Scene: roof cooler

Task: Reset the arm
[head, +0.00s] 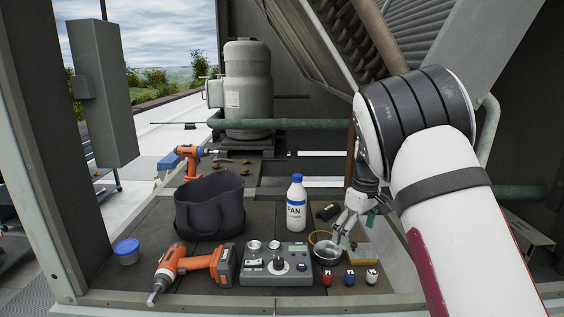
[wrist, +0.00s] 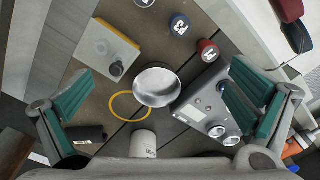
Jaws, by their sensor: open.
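My gripper (head: 352,222) hangs at the end of my arm on the right of the head view, pointing down above the bench. In the wrist view my gripper (wrist: 160,80) shows two teal-padded fingers spread wide apart, with nothing between them. Below it lie a small metal bowl (wrist: 158,86) and a yellow ring (wrist: 127,106). The bowl also shows in the head view (head: 326,256), left of the fingers. My gripper touches none of these that I can see.
A yellow-and-white block (head: 362,254) lies under my gripper. A grey tank (head: 247,85) stands behind.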

